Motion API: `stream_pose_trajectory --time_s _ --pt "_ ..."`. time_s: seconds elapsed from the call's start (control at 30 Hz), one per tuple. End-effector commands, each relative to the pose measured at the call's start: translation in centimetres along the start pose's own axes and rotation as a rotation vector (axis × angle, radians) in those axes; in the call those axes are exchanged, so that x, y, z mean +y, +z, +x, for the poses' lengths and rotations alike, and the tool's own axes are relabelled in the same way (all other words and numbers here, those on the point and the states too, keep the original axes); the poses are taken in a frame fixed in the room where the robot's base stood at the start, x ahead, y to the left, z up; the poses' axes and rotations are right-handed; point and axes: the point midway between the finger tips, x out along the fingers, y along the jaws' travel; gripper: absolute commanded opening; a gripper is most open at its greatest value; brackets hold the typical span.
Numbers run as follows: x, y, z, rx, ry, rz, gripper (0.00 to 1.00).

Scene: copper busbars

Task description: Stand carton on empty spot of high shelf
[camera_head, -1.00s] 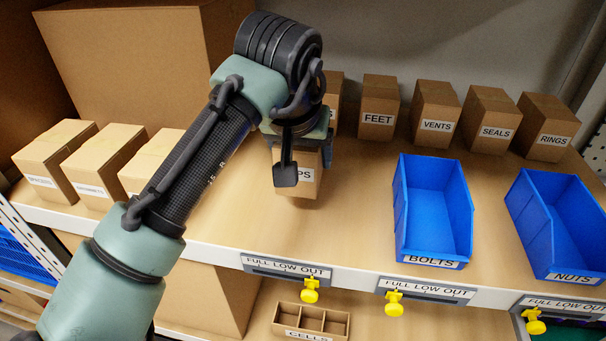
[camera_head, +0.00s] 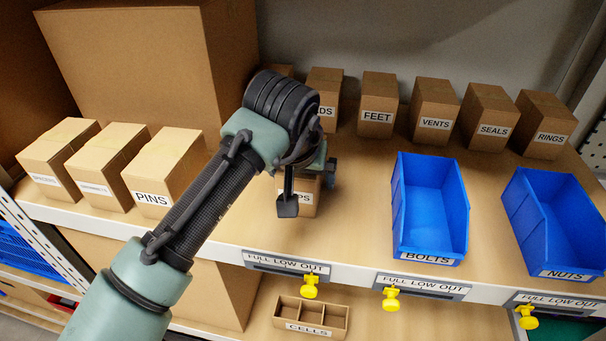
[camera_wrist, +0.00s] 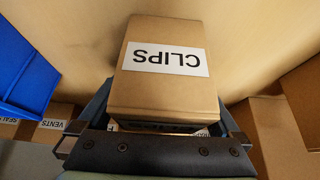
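The carton labelled CLIPS (camera_wrist: 165,85) is a brown box between the two fingers of my gripper (camera_wrist: 163,118) in the wrist view, its label upside down there. In the head view the carton (camera_head: 309,200) is mostly hidden behind my wrist, with only part of its label showing. My gripper (camera_head: 308,176) is shut on it over the middle of the high shelf (camera_head: 345,225). The carton looks upright and low over the board; I cannot tell whether its bottom touches.
Cartons FEET (camera_head: 377,98), VENTS (camera_head: 434,105), SEALS (camera_head: 489,115) and RINGS (camera_head: 545,122) line the back. Blue bins BOLTS (camera_head: 432,210) and NUTS (camera_head: 555,225) stand right. PINS (camera_head: 165,172) and two more cartons stand left, before a big box (camera_head: 135,65). Bare board lies around the held carton.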

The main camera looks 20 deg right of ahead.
Motion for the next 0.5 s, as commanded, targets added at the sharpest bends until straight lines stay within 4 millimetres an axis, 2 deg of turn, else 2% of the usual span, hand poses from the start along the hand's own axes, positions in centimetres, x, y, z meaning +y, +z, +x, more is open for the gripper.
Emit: stream_pose_trajectory --time_s 0.27,0.37,0.5 --pt "0.0 -0.2 -0.6 0.002 -0.001 0.001 1.00" --pt "0.0 -0.1 -2.0 0.003 -0.001 0.001 1.00" --pt "0.0 0.0 -4.9 0.005 -0.002 0.002 1.00"
